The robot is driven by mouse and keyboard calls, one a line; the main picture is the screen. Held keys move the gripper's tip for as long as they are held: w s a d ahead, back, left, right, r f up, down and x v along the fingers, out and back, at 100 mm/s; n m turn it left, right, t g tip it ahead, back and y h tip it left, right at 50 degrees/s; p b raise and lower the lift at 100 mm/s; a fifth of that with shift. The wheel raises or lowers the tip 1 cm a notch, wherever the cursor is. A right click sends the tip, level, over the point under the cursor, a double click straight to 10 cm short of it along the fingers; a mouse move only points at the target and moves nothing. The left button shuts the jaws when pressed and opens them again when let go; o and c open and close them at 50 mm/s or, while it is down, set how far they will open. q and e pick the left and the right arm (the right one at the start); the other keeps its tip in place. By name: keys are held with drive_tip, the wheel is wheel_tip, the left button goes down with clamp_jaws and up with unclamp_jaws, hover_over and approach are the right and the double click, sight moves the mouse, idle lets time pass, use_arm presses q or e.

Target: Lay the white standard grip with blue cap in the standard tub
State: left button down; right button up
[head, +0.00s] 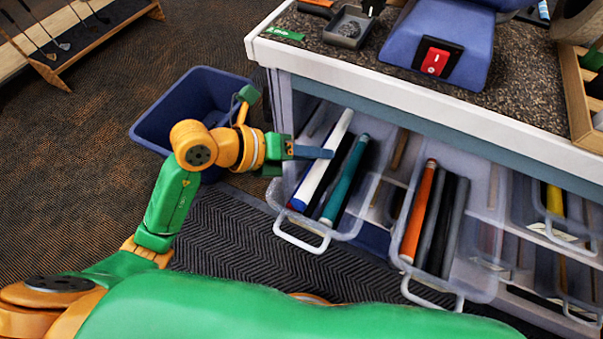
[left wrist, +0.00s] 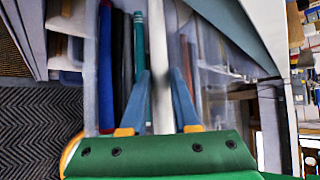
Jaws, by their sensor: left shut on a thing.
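The white grip (head: 322,170) has a blue cap (head: 296,205) at its near end and slants over the left clear pulled-out tub (head: 347,233). My left gripper (head: 326,153) is shut on the white grip, about midway along it. In the left wrist view, the white grip (left wrist: 160,50) runs between the two blue fingers of the gripper (left wrist: 165,92). A teal grip (head: 345,180) and dark grips lie in the same tub, beside the white one. I cannot tell whether the white grip touches the tub floor. I see no readable tub label. My right gripper is out of view.
A second clear tub (head: 434,289) to the right holds an orange grip (head: 418,212) and dark ones. Above the tubs is a bench (head: 420,108) with a blue machine (head: 440,40). A blue bin (head: 160,125) stands on the floor behind my left arm.

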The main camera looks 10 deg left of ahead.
sight(328, 142)
use_arm(q)
drive_tip(key=w, duration=0.1)
drive_tip(key=w+d, duration=0.1)
drive_tip(key=w, duration=0.1)
drive_tip(key=shift+w+d+f+b, duration=0.1)
drive_tip(key=shift+w+b, duration=0.1)
drive_tip(key=shift+b, duration=0.2)
wheel_tip(328, 142, down, 8)
drive_tip(key=b, duration=0.5)
drive_tip(key=shift+r, duration=0.25)
drive_tip(key=c, duration=0.6)
unclamp_jaws()
drive_tip(key=shift+s, duration=0.1)
drive_tip(key=shift+s+d+r, duration=0.1)
drive_tip(key=v, duration=0.7)
